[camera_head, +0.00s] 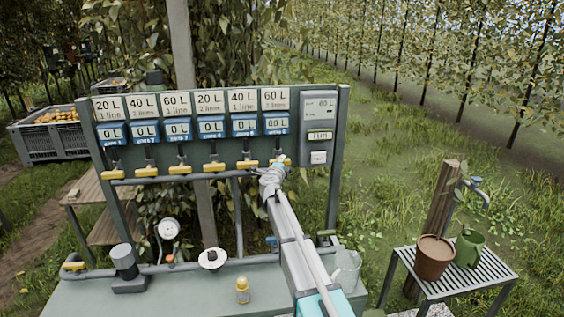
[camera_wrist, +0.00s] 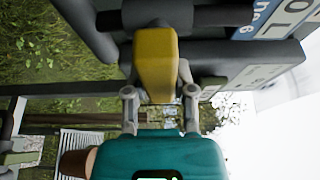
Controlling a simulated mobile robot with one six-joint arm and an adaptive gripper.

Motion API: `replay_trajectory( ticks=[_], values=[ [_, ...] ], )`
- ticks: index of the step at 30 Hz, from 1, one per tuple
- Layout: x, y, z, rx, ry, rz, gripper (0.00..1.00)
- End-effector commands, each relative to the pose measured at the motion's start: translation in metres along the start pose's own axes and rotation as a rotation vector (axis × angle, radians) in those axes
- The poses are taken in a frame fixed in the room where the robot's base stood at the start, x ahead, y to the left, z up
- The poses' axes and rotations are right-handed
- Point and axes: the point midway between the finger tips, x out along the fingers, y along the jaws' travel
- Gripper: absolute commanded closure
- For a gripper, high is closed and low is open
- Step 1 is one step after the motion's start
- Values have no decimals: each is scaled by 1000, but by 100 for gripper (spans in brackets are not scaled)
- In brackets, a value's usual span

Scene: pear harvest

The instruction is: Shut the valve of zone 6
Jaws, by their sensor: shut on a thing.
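The valve of zone 6 is the rightmost of a row on the panel pipe, below the sixth blue meter (camera_head: 275,124). Its yellow handle (camera_head: 282,160) is partly hidden by my gripper (camera_head: 272,175) in the head view. In the wrist view the yellow handle (camera_wrist: 155,62) stands between my two grey fingers (camera_wrist: 158,88), which are closed on its sides. The meter label beside it reads "zone 6" sideways in the wrist view (camera_wrist: 268,15). I cannot tell from these views whether the valve is open or shut.
Other yellow valve handles, such as the zone 5 one (camera_head: 247,164), sit close on the left. A grey controller (camera_head: 319,130) is at the right.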

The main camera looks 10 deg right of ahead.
Motion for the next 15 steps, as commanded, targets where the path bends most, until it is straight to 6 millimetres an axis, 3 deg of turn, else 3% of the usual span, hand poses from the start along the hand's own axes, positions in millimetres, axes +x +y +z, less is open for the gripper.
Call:
replay_trajectory(
  ticks=[13, 14, 15],
  values=[
    [0, 1, 0, 14, 0, 6, 100],
    [0, 1, 0, 14, 0, 6, 61],
    [0, 1, 0, 14, 0, 6, 53]
  ],
)
